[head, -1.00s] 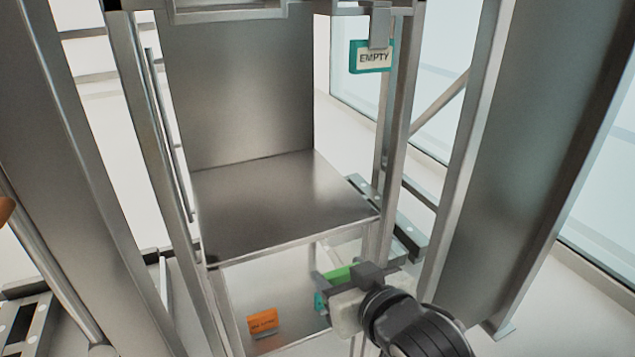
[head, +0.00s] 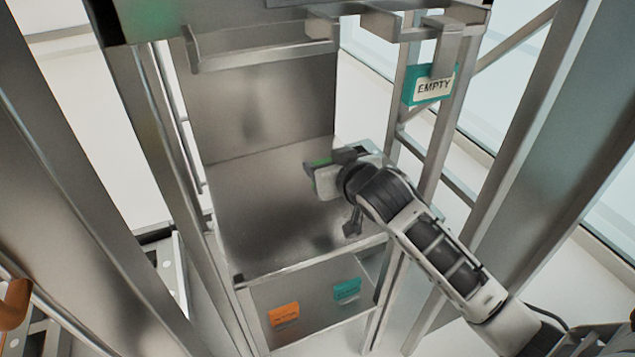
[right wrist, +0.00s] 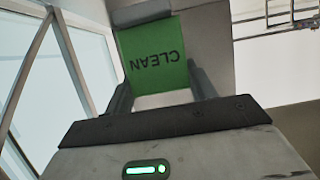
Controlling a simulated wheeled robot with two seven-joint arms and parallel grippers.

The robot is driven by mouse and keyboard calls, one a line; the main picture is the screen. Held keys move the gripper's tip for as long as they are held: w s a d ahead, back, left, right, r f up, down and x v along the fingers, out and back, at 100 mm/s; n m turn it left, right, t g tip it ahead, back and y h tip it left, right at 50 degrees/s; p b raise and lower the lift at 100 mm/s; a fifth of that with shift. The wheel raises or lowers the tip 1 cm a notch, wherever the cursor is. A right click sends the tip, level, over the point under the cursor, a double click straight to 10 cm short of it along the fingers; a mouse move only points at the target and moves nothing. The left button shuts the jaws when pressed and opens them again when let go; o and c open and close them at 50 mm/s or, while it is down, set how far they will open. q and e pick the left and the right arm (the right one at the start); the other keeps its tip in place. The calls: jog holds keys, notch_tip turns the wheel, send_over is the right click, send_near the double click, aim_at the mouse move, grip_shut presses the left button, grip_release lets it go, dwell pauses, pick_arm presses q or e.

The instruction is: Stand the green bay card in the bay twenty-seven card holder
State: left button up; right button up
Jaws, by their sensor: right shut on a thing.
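My right gripper (head: 318,178) is shut on the green bay card (right wrist: 155,62), which reads CLEAN, upside down in the right wrist view. In the head view only a sliver of green shows at the fingers, in front of the empty steel shelf. A metal clip holder (head: 447,47) hangs at the upper right and holds a teal EMPTY card (head: 430,86). No bay number is readable, so I cannot tell which holder is bay twenty-seven's. My left gripper is not in view.
Steel uprights (head: 160,170) flank the bay on both sides. A steel rail (head: 265,55) crosses above the shelf (head: 265,215), whose surface is clear.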

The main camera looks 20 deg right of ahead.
jog(key=w+f, duration=0.1)
jog(key=f, duration=0.1)
jog(key=w+f+b, duration=0.1)
jog(key=f, duration=0.2)
jog(key=w+f+b, duration=0.1)
jog(key=w+f, duration=0.1)
jog(key=f, duration=0.1)
jog(key=shift+a+f, duration=0.1)
jog(key=shift+f, duration=0.15)
jog(key=shift+r, duration=0.15)
jog(key=shift+f, duration=0.2)
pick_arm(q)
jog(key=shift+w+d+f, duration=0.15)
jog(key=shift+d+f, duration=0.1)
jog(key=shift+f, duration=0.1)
pick_arm(e)
jog(key=o, duration=1.1)
